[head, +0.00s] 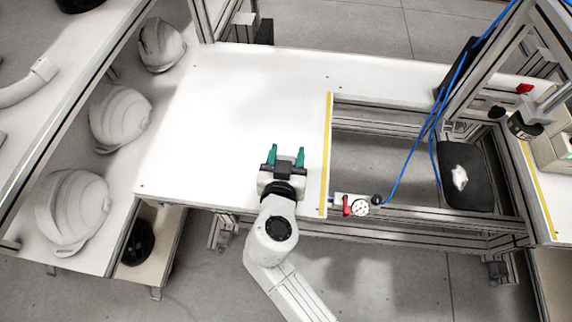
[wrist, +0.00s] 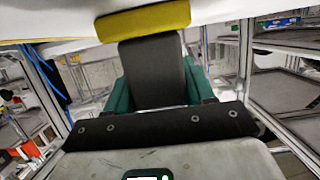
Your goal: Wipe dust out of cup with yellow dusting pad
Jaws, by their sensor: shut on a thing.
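My gripper (head: 286,156), with green fingers, is over the white bench top left of the yellow-edged opening. In the wrist view, its fingers are shut on the dark handle (wrist: 156,75) of the yellow dusting pad (wrist: 143,21). The pad's yellow end points away from my gripper, near a white surface. Its yellow does not show in the head view. A dark round cup-like piece (head: 524,126) is on a grey cylinder at the far right, well away from my gripper. I cannot tell for sure that it is the cup, nor see dust inside it.
White helmet shells (head: 73,213) lie on the left. A gauge (head: 360,207) with a red lever sits at the opening's front edge. Blue hoses (head: 412,143) cross the opening. A black panel (head: 466,190) bears a white patch. The bench's middle (head: 230,110) is clear.

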